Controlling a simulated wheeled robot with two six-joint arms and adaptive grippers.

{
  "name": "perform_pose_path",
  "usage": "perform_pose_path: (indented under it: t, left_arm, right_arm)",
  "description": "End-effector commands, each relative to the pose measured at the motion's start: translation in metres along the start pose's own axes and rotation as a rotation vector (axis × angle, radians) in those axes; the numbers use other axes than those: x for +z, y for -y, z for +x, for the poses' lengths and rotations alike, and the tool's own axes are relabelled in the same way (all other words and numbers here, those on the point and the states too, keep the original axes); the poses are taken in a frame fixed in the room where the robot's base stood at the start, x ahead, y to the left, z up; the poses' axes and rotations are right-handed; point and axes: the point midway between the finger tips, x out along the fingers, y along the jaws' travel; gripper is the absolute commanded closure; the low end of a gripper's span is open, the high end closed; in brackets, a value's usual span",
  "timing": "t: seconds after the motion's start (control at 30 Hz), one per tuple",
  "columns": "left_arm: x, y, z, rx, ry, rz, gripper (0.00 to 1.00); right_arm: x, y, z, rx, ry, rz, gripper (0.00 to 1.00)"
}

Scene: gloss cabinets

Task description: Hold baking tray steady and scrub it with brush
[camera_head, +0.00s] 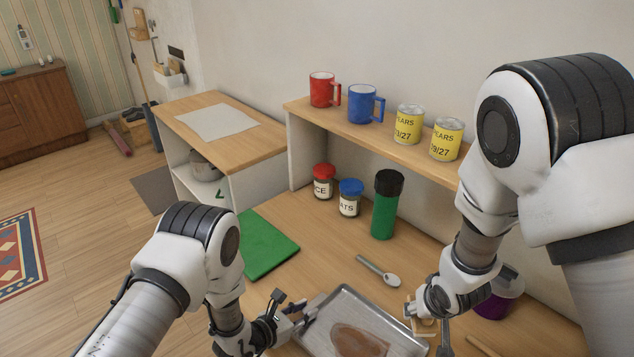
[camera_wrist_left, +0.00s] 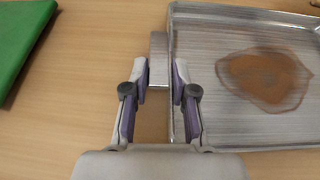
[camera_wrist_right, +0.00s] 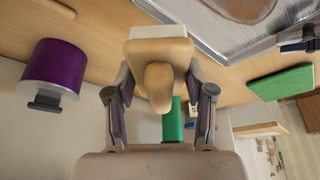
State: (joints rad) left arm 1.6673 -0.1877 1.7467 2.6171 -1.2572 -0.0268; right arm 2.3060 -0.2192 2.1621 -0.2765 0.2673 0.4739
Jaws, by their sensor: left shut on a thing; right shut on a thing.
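The metal baking tray (camera_head: 345,302) lies on the wooden counter at the bottom of the head view, with a brown stain (camera_head: 358,342) on its bottom. My left gripper (camera_head: 301,312) is shut on the tray's left end; in the left wrist view its fingers (camera_wrist_left: 161,84) close around a metal tab at the tray's (camera_wrist_left: 195,62) edge. My right gripper (camera_wrist_right: 157,92) is shut on the knob of a wooden brush (camera_wrist_right: 158,50) with pale bristles. The brush (camera_head: 412,309) is by the tray's right edge; whether it touches the tray cannot be told.
A spoon (camera_head: 379,271) lies behind the tray. A green board (camera_head: 262,246) lies to the left. Two jars (camera_head: 349,197) and a green canister (camera_head: 387,207) stand behind. A purple container (camera_wrist_right: 54,68) is close to my right gripper. A shelf (camera_head: 380,137) holds mugs and cans.

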Motion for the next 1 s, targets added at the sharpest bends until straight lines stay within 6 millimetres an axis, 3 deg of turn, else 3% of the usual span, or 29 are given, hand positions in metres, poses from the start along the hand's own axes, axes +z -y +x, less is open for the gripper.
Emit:
perform_pose_path:
  t: [0.13, 0.17, 0.23, 0.53, 0.67, 1.0]
  left_arm:
    - [0.000, 0.000, 0.000, 0.000, 0.000, 0.000, 1.00]
    - [0.000, 0.000, 0.000, 0.000, 0.000, 0.000, 0.70]
    - [0.000, 0.000, 0.000, 0.000, 0.000, 0.000, 0.45]
    - [0.000, 0.000, -0.001, 0.000, 0.000, 0.000, 0.44]
    - [0.000, -0.001, -0.010, 0.001, -0.002, 0.000, 0.44]
    - [0.000, -0.001, -0.091, 0.003, -0.001, -0.004, 0.44]
  right_arm:
    - [0.000, 0.000, 0.000, 0.000, 0.000, 0.000, 0.74]
    - [0.000, 0.000, 0.000, 0.000, 0.000, 0.000, 0.74]
    - [0.000, 0.000, 0.000, 0.000, 0.000, 0.000, 0.74]
    - [0.000, 0.000, 0.000, 0.000, 0.000, 0.000, 0.74]
    - [0.000, 0.000, 0.000, 0.000, 0.000, 0.000, 0.74]
    - [0.000, 0.000, 0.000, 0.000, 0.000, 0.000, 0.74]
